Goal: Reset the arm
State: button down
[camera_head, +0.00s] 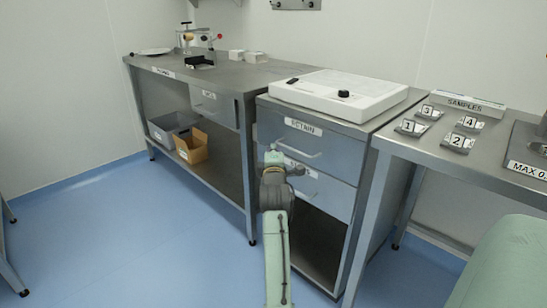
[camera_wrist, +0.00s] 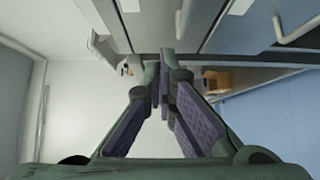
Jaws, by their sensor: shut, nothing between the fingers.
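My arm (camera_head: 279,250) rises from the bottom of the head view, in front of the drawer cabinet. My gripper (camera_head: 272,156) is at its far end, before the drawer fronts and near the handle of the top drawer (camera_head: 318,138). I cannot tell from this view whether it touches the handle. In the wrist view the two fingers of my gripper (camera_wrist: 164,88) come together at their tips with nothing between them. The drawers look shut.
A bench (camera_head: 190,69) at the left has a grey bin (camera_head: 168,128) and cardboard box (camera_head: 191,147) on its shelf. A white board (camera_head: 340,95) lies on the cabinet. A table (camera_head: 420,149) with numbered sample blocks stands right. Blue floor (camera_head: 140,230) is clear at left.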

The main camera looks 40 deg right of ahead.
jog(key=shift+v, duration=1.15)
jog(key=shift+f, duration=0.1)
